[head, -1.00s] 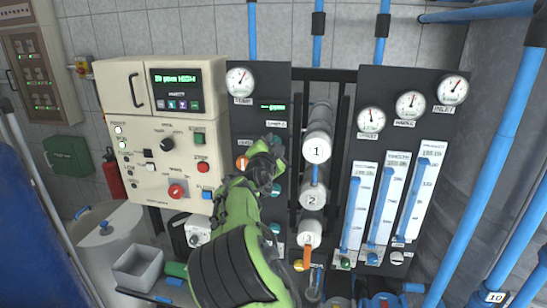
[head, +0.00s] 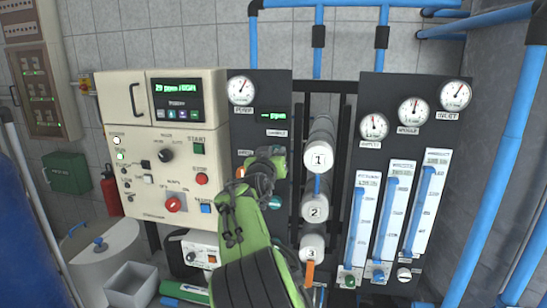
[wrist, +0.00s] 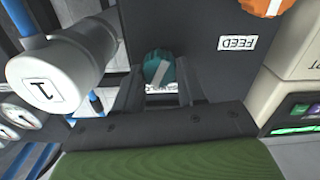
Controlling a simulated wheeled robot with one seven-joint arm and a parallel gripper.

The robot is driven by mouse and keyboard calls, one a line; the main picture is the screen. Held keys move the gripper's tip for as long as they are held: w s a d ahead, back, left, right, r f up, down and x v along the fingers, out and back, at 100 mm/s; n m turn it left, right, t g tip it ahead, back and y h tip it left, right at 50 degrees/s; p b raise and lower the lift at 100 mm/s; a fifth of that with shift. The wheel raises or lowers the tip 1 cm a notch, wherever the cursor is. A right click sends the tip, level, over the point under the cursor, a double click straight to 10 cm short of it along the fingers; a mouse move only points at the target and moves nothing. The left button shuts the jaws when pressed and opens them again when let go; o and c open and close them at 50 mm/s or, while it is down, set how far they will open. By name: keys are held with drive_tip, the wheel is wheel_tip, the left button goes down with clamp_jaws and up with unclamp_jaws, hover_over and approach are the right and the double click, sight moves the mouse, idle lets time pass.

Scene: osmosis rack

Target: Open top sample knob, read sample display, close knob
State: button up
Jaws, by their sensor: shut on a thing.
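The top sample knob is teal with a pale stripe and shows in the wrist view (wrist: 158,68). My gripper (wrist: 158,82) is shut on it, with a finger at each side. In the head view my gripper (head: 270,160) is at the dark panel and hides this knob. The small sample display (head: 272,116) sits above, with green text that looks like a dash and "ppm". Another teal knob (head: 274,202) shows lower down, partly behind my arm.
An orange knob (wrist: 267,6) beside the FEED label (wrist: 237,43) is close by. White cylinder 1 (wrist: 62,72) stands close on the other side; it also shows in the head view (head: 318,145). The cream control box (head: 150,190) is left of the panel.

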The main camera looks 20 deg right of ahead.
drive_tip(key=n, duration=0.5)
drive_tip(key=shift+f, duration=0.15)
idle(0.5)
drive_tip(key=o, duration=1.1)
drive_tip(key=shift+c, duration=0.2)
drive_tip(key=b+v, duration=0.3)
drive_tip(key=v, duration=1.2)
drive_tip(key=shift+s+a+b, duration=0.25)
drive_tip(key=shift+b, duration=0.1)
drive_tip(key=shift+d, duration=0.1)
